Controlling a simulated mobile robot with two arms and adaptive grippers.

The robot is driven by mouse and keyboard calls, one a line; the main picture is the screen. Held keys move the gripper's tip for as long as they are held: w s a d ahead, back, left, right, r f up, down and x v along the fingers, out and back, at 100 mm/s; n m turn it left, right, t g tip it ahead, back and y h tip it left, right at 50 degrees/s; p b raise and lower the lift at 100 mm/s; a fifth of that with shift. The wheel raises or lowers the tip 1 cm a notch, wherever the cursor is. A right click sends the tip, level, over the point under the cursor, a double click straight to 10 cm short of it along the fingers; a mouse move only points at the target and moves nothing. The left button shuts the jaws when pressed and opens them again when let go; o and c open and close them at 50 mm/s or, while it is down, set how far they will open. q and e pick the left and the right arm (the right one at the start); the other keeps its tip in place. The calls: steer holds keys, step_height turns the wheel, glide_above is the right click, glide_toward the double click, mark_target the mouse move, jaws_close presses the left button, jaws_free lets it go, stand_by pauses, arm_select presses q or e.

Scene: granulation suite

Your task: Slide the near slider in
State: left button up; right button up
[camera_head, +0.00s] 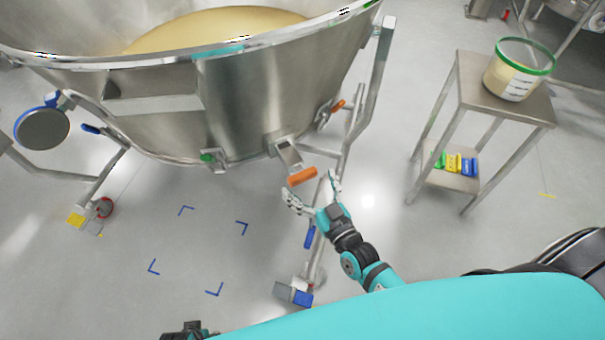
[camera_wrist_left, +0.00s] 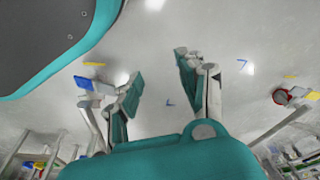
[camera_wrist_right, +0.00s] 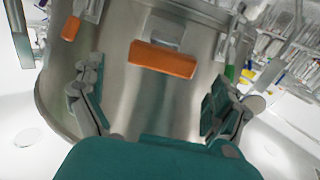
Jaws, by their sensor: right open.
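The near slider is a metal plate with an orange handle (camera_head: 302,176), sticking out from the lower side of the steel bowl (camera_head: 250,110). In the right wrist view its orange handle (camera_wrist_right: 163,60) is straight ahead, above the space between the fingers. My right gripper (camera_head: 313,191) is open, its fingers spread just in front of the handle, one to each side, with nothing visibly held. A second orange-handled slider (camera_head: 338,106) is farther along the bowl and also shows in the right wrist view (camera_wrist_right: 71,28). My left gripper (camera_wrist_left: 158,75) is open and empty above the floor.
The bowl's leg frame (camera_head: 362,90) stands just right of the near slider, with a castor (camera_head: 293,293) below. A steel side table (camera_head: 515,103) holding a green-rimmed tub (camera_head: 518,70) stands at right. Blue floor marks (camera_head: 242,227) lie on clear floor.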

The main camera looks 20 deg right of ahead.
mark_target(305, 178)
arm_select(q)
steer(key=shift+w+r, duration=0.4)
steer(key=shift+r, duration=0.35)
arm_select(e)
steer(key=shift+w+a, duration=0.2)
steer(key=shift+w, duration=0.8)
steer(key=shift+w+a, duration=0.2)
steer(key=shift+w, duration=0.75)
